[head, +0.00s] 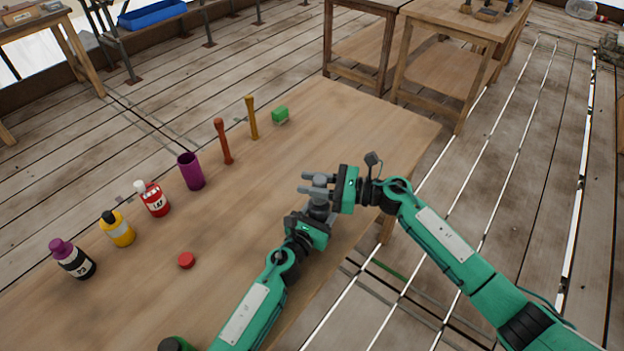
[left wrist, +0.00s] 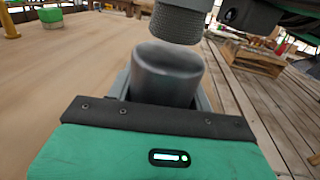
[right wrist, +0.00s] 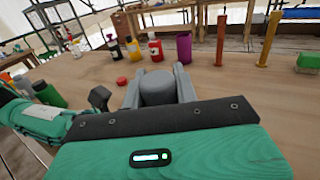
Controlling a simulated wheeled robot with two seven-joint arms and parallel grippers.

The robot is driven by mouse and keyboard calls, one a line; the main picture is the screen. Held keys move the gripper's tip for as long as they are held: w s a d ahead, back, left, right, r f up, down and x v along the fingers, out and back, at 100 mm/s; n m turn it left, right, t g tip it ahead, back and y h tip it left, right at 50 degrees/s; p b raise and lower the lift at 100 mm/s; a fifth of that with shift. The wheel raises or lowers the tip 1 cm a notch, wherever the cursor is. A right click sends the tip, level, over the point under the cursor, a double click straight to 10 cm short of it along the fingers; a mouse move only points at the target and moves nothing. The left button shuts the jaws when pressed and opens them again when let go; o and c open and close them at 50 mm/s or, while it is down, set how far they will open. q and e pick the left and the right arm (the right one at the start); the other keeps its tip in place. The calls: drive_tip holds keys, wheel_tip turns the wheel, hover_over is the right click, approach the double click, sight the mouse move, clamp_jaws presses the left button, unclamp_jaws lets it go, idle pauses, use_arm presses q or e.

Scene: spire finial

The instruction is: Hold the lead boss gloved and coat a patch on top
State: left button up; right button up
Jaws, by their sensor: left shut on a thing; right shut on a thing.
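My left gripper (head: 318,222) is shut on a smooth dark-grey metal piece, which looks like the lead boss (left wrist: 167,78). The boss stands up between the fingers with its top bare in the left wrist view. My right gripper (head: 317,186) is shut on a second grey round piece (right wrist: 158,88), just above the left gripper. In the left wrist view a ribbed grey end (left wrist: 178,22) hangs right over the boss; I cannot tell if they touch. No coating shows on the boss. No glove is visible.
On the table (head: 290,110) stand a purple-capped bottle (head: 73,262), a yellow bottle (head: 118,230), a red bottle (head: 153,200), a purple cup (head: 190,172), red-brown and yellow upright sticks (head: 223,143) (head: 251,118) and a green block (head: 281,115). A red disc (head: 186,260) lies nearer.

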drive_tip(key=shift+f, duration=0.6)
idle(0.9)
drive_tip(key=shift+w, duration=0.1)
drive_tip(key=shift+w, duration=0.45)
drive_tip(key=shift+s+f, duration=0.15)
drive_tip(key=shift+s, duration=1)
drive_tip(key=shift+w, duration=1.15)
drive_tip(key=shift+s, duration=0.15)
